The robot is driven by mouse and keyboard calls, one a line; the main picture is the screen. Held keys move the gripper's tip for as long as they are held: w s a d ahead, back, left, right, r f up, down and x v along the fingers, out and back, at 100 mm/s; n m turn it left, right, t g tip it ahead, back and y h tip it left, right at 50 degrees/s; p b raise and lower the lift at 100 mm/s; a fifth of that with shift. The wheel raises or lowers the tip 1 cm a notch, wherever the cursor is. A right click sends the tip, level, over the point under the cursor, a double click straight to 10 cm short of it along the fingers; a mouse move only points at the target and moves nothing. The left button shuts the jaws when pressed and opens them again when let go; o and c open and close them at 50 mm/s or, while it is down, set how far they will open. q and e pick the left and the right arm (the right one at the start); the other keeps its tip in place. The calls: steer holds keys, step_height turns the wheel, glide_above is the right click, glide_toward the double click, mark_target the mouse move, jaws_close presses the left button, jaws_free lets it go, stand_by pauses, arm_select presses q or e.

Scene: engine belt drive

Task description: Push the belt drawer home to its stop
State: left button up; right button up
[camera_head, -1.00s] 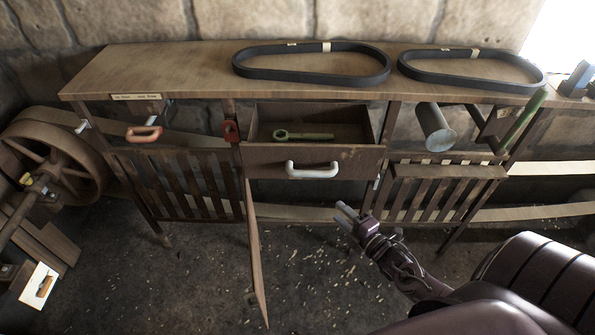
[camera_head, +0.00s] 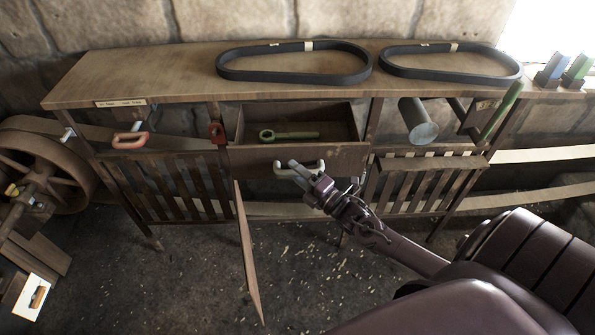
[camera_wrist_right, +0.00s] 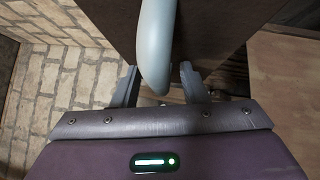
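The belt drawer (camera_head: 348,158) stands pulled out of the bench, with its inside open to view and a green wrench-like tool (camera_head: 288,135) lying in it. A pale handle (camera_head: 314,165) is on its front. My right gripper (camera_head: 287,168) is at the handle, overlapping its left part in the head view. In the right wrist view, the gripper (camera_wrist_right: 158,78) is open, with the handle (camera_wrist_right: 157,45) between its two fingers and a visible gap on each side. Whether the gripper touches the handle elsewhere is unclear. My left gripper is not in view.
Two black belts (camera_head: 294,78) (camera_head: 450,77) lie on the bench top (camera_head: 190,70). A hinged panel (camera_head: 247,255) hangs below the drawer's left side. A red handle (camera_head: 130,140) and a grey cylinder (camera_head: 418,122) flank the drawer. A spoked wheel (camera_head: 40,165) stands at left.

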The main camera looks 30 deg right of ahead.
jaws_close()
stand_by(0.3)
